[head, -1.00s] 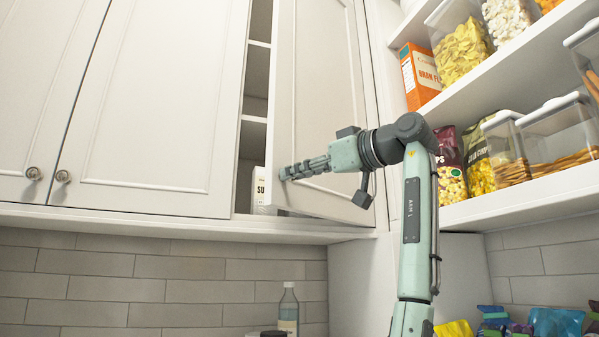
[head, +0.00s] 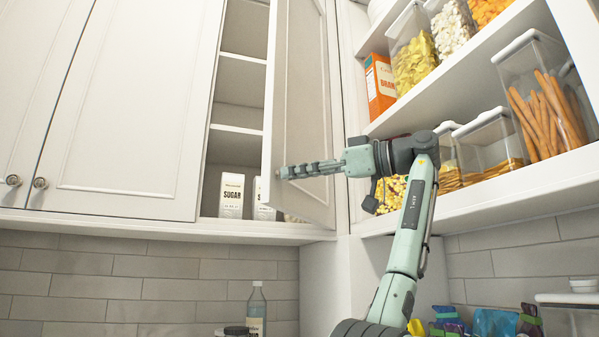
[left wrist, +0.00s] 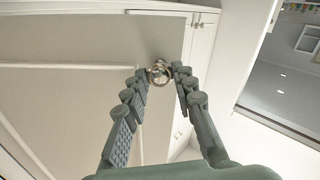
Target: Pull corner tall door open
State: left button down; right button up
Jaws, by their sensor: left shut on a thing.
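The corner tall door (head: 303,110) stands partly open, hinged on its right side, and shows the shelves inside the cabinet. My left gripper (head: 284,172) is at the lower left edge of the door's front. In the left wrist view the fingers (left wrist: 159,80) of the left gripper are shut around a round metal knob (left wrist: 158,72) on the door (left wrist: 70,90). The knob is hidden by the fingers in the head view. My right gripper is not in view.
White sugar packages (head: 231,195) stand on the bottom cabinet shelf. Open shelves (head: 480,195) with snack containers lie right of my left arm. A closed cabinet door (head: 130,110) is on the left. A bottle (head: 256,310) stands below.

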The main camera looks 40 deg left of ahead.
pick_arm(q)
jog(key=shift+w+d, duration=0.1)
jog(key=shift+d, duration=0.1)
jog(key=c, duration=1.2)
grip_release()
jog(key=shift+v, duration=3.75)
jog(key=shift+c, duration=0.3)
